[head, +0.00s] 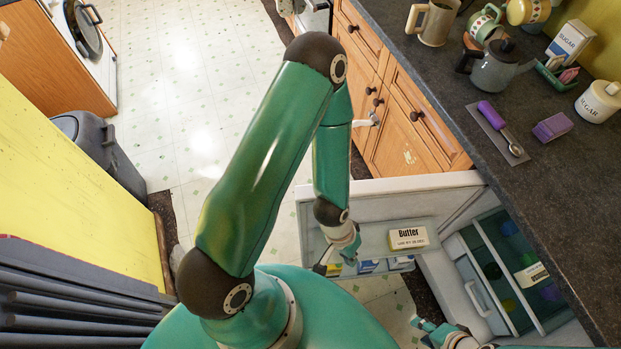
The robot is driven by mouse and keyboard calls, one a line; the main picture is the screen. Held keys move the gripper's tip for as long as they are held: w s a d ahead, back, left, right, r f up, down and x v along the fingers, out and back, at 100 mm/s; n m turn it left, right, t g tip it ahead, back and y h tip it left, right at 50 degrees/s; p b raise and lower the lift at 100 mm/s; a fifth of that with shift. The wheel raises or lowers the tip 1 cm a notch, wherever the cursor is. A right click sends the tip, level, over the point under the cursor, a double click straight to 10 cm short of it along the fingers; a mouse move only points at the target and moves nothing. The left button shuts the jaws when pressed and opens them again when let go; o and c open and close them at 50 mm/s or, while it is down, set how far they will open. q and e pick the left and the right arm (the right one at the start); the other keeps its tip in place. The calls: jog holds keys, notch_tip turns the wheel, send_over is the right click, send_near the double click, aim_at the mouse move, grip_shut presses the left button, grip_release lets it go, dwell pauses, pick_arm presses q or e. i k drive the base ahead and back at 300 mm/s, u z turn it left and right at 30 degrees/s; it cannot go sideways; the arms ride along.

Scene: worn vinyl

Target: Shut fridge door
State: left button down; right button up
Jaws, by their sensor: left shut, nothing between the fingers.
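The fridge door (385,197) stands open, its shelved inner side facing me. A butter pack (408,238) sits on its upper shelf, with several small cartons on the shelf below. The fridge interior (490,262) shows at the right under the counter, with a drawer and shelves. My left gripper (335,266) is shut and empty, pointing down at the left end of the door shelves. I cannot tell whether it touches the door. My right gripper (420,325) is low in the picture, in front of the fridge opening. Its fingers are too small to judge.
Wooden cabinets (405,115) stand behind the door. The dark worktop (440,62) holds a kettle, mugs, a sugar box and an ice-cream scoop. A grey bin (95,145) stands at the left. The tiled floor (200,90) is clear in the middle.

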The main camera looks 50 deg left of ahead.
aim_at(379, 207)
jog(key=z, duration=1)
jog(key=i, duration=0.1)
jog(key=u, duration=2.75)
jog(key=k, duration=0.1)
jog(key=z, duration=0.7)
jog(key=k, duration=0.85)
jog(key=z, duration=0.55)
jog(key=i, duration=0.5)
jog(key=u, duration=0.1)
